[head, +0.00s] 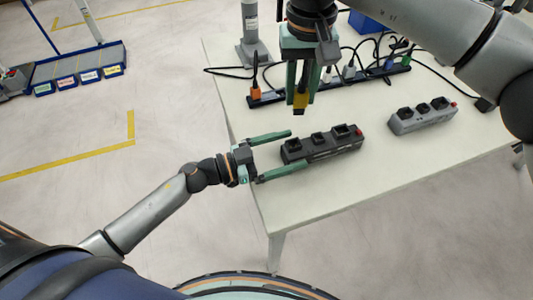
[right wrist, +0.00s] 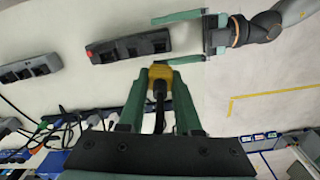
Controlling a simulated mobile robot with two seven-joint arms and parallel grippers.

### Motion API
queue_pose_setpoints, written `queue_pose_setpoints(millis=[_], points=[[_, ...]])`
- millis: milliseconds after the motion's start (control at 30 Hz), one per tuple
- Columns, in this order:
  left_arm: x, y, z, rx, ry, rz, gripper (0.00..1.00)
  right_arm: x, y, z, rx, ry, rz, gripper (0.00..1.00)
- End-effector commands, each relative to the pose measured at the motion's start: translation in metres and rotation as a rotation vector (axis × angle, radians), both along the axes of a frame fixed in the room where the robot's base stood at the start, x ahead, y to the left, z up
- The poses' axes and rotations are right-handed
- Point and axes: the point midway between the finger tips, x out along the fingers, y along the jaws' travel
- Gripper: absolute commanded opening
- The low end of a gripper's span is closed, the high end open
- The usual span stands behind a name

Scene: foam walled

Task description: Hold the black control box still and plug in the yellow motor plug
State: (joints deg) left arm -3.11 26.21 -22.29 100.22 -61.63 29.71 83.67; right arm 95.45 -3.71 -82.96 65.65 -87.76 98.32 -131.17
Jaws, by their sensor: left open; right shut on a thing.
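The black control box (head: 322,147) lies on the white table, its several dark sockets facing up and a red button at its right end. It also shows in the right wrist view (right wrist: 128,47). My left gripper (head: 298,149) is open, its green fingers spread either side of the box's left end, with visible gaps. It also shows in the right wrist view (right wrist: 160,41). My right gripper (head: 301,98) is shut on the yellow motor plug (right wrist: 160,71), holding it above the table behind the box. The plug's black cable (right wrist: 159,93) runs back between the fingers.
A similar grey box (head: 423,117) lies to the right on the table (head: 385,165). A dark power strip (head: 262,99) with coloured plugs and tangled black cables runs behind. A grey stand (head: 252,45) rises at the back left. The table front is clear.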

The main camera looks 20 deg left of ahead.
Motion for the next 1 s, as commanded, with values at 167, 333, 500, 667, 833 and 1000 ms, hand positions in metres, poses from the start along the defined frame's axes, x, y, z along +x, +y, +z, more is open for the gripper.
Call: queue_pose_setpoints(millis=[167, 333, 500, 667, 833, 1000], points=[[0.009, -0.0122, 0.0007, -0.002, -0.001, 0.001, 0.97, 0.0, 0.0001, 0.0002, 0.0, 0.0, 0.0, 0.0], [0.0103, -0.0147, 0.0001, 0.0, 0.0, 0.0, 0.97, 0.0, 0.0001, 0.0001, 0.0, 0.0, 0.0, 0.0], [0.0102, -0.0145, 0.0001, 0.0, 0.0, 0.0, 0.96, 0.0, 0.0001, 0.0001, 0.0, 0.0, 0.0, 0.0], [0.0101, -0.0143, 0.0002, 0.0, 0.0, 0.0, 0.78, 0.0, 0.0001, 0.0001, 0.0, 0.0, 0.0, 0.0], [0.0101, -0.0142, 0.0002, 0.0, 0.0, 0.0, 0.59, 0.0, 0.0001, 0.0001, 0.0, 0.0, 0.0, 0.0], [0.01, -0.0141, 0.0001, 0.0, 0.0, 0.0, 0.4, 0.0, 0.0001, 0.0001, 0.0, 0.0, 0.0, 0.0]])
